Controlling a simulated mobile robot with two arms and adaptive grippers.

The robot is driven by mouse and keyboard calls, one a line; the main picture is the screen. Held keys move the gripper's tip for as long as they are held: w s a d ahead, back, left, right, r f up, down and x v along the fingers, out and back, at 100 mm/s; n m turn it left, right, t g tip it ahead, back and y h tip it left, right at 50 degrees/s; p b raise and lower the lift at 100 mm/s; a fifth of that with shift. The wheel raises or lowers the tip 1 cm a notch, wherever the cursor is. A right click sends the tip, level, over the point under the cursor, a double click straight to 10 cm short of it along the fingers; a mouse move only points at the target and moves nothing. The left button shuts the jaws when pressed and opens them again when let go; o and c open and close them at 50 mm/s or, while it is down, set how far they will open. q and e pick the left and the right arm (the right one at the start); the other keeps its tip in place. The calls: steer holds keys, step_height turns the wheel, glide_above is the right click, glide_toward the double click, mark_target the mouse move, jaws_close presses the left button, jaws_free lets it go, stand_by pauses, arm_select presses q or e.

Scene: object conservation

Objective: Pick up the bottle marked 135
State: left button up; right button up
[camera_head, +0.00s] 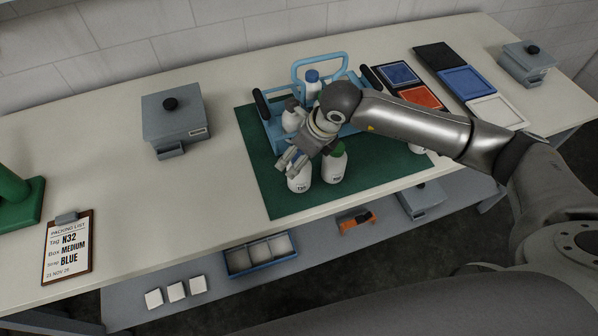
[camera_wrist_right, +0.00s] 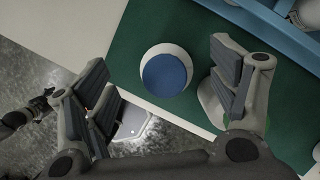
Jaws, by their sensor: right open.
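A white bottle (camera_head: 299,182) stands at the front of the green mat, its label too small to read. My right gripper (camera_head: 291,160) is over its top and hides its cap in the head view. In the right wrist view, a blue-capped white bottle (camera_wrist_right: 165,72) shows in the gap between the open fingers of my right gripper (camera_wrist_right: 158,85), without visible contact. A second white bottle (camera_head: 333,168) with a green cap stands close to the right. I cannot read 135 on any bottle. My left gripper is out of view.
A blue carrier (camera_head: 319,59) behind holds a blue-capped bottle (camera_head: 312,86) and a grey-capped one (camera_head: 290,118). Trays lie at the right. A grey box (camera_head: 176,125) and a clipboard (camera_head: 68,247) are at the left. The green mat's (camera_head: 285,207) front left is clear.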

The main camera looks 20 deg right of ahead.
steer(key=shift+f+p, duration=0.2)
steer(key=shift+p, duration=0.1)
steer(key=p+x, duration=0.1)
steer(key=x, duration=0.1)
steer(key=p+x, duration=0.1)
steer(key=x, duration=0.1)
steer(key=shift+d, duration=0.25)
steer(key=shift+w+a+f+p, duration=0.15)
steer(key=shift+f+p, duration=0.15)
steer(key=shift+f, duration=0.15)
steer(key=c, duration=1.5)
steer(key=shift+r, duration=0.1)
